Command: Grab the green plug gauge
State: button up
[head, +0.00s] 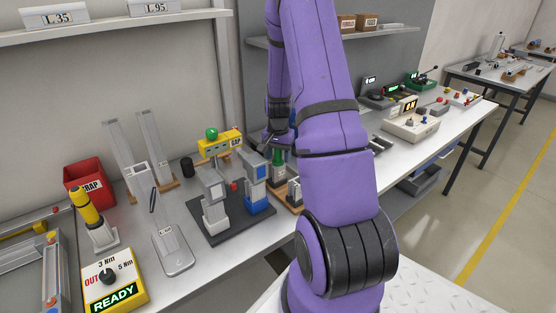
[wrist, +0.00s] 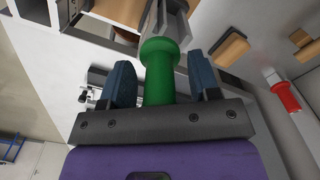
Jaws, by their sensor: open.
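The green plug gauge (wrist: 160,75) shows in the wrist view as a round green handle with a wider collar. It lies between the two blue-grey fingers of my gripper (wrist: 163,82), with a gap visible on each side. My gripper is open and not closed on it. A grey metal part (wrist: 172,20) shows beyond the collar. In the head view the green gauge (head: 278,158) stands among small fixtures, partly hidden by my purple arm. My gripper (head: 270,142) is small and dark there, close to the green gauge.
A dark plate with two grey gauge stands (head: 213,200) is left of the green gauge. A yellow box marked GAP (head: 220,143) stands behind. In the wrist view, wooden blocks (wrist: 229,48) and a red-handled piece (wrist: 287,95) lie to the right.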

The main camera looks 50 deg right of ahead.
grip_shut()
